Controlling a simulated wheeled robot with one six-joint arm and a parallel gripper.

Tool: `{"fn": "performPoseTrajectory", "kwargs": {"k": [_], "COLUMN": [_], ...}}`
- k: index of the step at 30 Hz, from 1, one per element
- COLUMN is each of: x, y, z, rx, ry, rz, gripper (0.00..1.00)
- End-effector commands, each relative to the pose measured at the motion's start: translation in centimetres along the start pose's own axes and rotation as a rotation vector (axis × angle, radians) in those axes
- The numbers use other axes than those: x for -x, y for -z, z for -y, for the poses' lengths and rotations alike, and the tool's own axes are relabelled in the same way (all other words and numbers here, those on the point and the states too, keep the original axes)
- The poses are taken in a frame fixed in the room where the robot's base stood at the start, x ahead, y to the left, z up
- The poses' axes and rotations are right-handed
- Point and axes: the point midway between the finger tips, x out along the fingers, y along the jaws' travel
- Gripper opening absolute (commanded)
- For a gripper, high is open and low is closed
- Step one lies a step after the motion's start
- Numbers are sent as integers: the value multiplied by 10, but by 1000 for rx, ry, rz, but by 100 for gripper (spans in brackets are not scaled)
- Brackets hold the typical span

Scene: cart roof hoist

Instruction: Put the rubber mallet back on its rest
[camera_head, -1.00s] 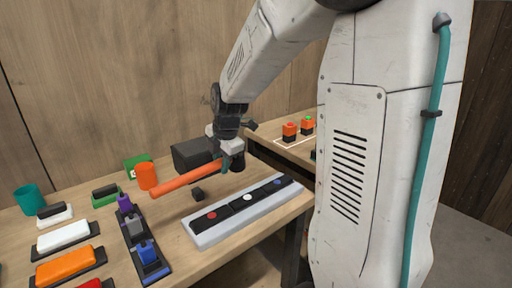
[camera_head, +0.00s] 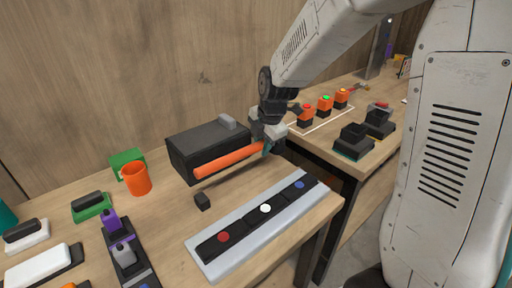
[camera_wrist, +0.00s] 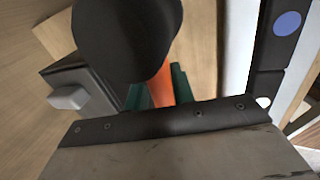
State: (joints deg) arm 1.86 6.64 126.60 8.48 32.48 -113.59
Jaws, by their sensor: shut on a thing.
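My gripper (camera_head: 267,146) is shut on the rubber mallet near its head end. The mallet's orange handle (camera_head: 225,160) points left, in front of a dark box. In the wrist view the teal fingers of my gripper (camera_wrist: 159,92) stand on either side of the orange handle (camera_wrist: 161,84), and the large black mallet head (camera_wrist: 125,38) fills the upper left. The head is mostly hidden behind my gripper in the head view. A small black block (camera_head: 202,201) stands on the bench below the handle; whether it belongs to the rest, I cannot tell.
The dark box (camera_head: 190,152) has a grey knob. A grey strip (camera_head: 208,261) with coloured dots lies in front. An orange mug (camera_head: 136,180) and several coloured blocks stand left. A second bench at right holds orange-topped blocks (camera_head: 325,103) and black holders (camera_head: 353,141).

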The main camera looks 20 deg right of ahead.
Motion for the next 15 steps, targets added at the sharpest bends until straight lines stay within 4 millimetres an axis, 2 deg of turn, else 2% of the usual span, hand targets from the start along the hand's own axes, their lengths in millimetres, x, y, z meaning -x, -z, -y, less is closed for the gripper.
{"fn": "performPoseTrajectory", "kwargs": {"k": [1,4,15], "x": [-5,-12,-38], "y": [11,22,26], "z": [-3,-5,1], "rx": [21,42,47], "ry": [0,0,0], "rz": [-6,-11,-13], "gripper": [0,0,0]}}
